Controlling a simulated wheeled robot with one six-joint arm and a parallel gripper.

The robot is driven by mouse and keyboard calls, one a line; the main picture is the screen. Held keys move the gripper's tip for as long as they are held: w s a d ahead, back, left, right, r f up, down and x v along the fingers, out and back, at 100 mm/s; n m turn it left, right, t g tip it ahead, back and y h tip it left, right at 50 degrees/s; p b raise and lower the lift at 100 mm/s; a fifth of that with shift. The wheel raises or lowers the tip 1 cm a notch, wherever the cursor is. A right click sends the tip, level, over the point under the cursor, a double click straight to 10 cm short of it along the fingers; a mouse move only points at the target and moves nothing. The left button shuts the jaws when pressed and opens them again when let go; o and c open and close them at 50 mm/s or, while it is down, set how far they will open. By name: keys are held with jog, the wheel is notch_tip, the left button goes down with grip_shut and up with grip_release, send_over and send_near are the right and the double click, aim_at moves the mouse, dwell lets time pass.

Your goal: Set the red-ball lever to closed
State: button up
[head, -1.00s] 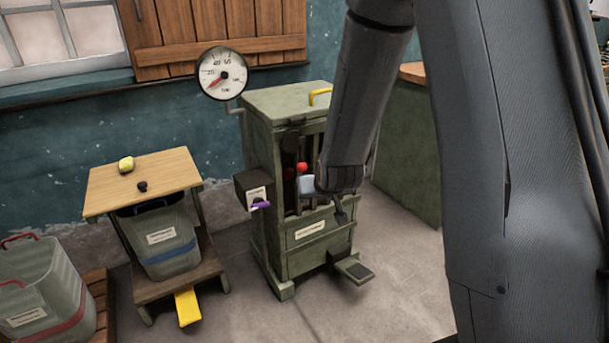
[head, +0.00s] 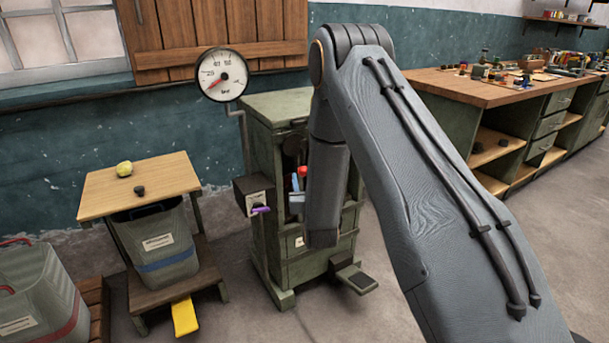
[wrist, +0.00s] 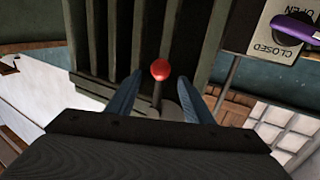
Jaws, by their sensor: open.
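The red-ball lever (head: 303,171) is on the front of the green slatted cabinet (head: 280,105). In the wrist view its red ball (wrist: 160,70) stands on a dark stem between my two blue fingers. My gripper (wrist: 160,77) is open, with one finger on each side of the ball and a gap showing on both sides. In the head view my gripper (head: 297,188) is just below the ball, and my arm hides much of the cabinet front. No marking for the red-ball lever's positions is legible.
A purple handle (wrist: 296,28) sits on a plate marked OPEN and CLOSED, on a box left of the slats. A gauge (head: 221,74) stands above it. A bin stand (head: 140,184) is left, a pedal (head: 356,279) low in front, and a workbench (head: 480,88) right.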

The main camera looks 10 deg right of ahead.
aim_at(304, 172)
jog(key=shift+w+d, duration=0.15)
jog(key=shift+w, duration=1.8)
grip_shut()
